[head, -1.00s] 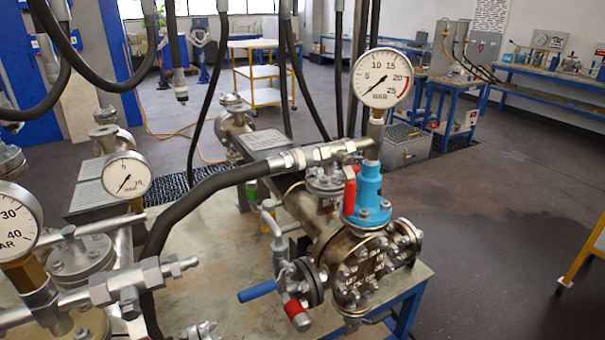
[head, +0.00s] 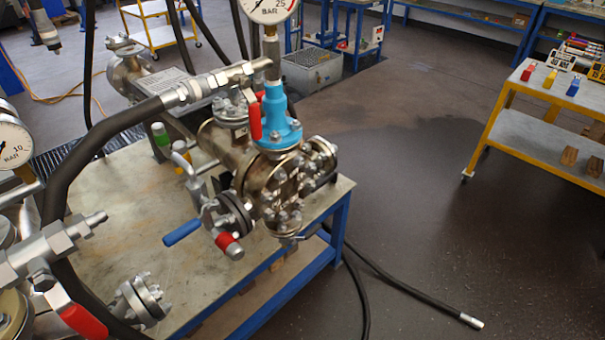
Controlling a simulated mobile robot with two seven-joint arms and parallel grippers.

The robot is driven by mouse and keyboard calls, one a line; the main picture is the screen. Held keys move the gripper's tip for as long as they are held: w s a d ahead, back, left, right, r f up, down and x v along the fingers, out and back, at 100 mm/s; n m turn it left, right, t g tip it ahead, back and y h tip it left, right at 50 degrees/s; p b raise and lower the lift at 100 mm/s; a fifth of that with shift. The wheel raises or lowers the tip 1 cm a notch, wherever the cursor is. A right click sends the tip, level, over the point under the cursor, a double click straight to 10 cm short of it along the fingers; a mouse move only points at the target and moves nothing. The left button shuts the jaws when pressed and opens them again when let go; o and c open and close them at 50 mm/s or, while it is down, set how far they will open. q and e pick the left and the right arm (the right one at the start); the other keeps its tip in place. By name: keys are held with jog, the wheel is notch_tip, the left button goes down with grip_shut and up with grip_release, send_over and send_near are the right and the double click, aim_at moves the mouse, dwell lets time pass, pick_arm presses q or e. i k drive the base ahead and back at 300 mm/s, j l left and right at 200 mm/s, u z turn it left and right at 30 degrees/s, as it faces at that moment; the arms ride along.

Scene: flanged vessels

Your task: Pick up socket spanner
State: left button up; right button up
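I cannot make out a socket spanner in the head view. A flanged metal vessel (head: 268,190) with a blue valve body (head: 276,122) and a red lever stands on a blue-framed table. A yellow-framed cart (head: 545,138) at the right carries small red, yellow and blue items and darker objects at its cut-off right end, too small to identify surely. Neither of my grippers is in view.
The vessel table (head: 120,205) fills the left and centre. A black hose (head: 420,302) with a metal end lies on the floor. A grey crate (head: 312,72) stands behind the vessel. The floor between table and cart is otherwise clear.

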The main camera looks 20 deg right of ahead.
aim_at(333, 176)
jog(key=l+u, duration=0.2)
jog(key=u, duration=0.25)
jog(key=l+u, duration=0.3)
jog(key=u, duration=0.2)
jog(key=l+u, duration=0.4)
jog(key=l, duration=0.5)
jog(key=k, duration=0.05)
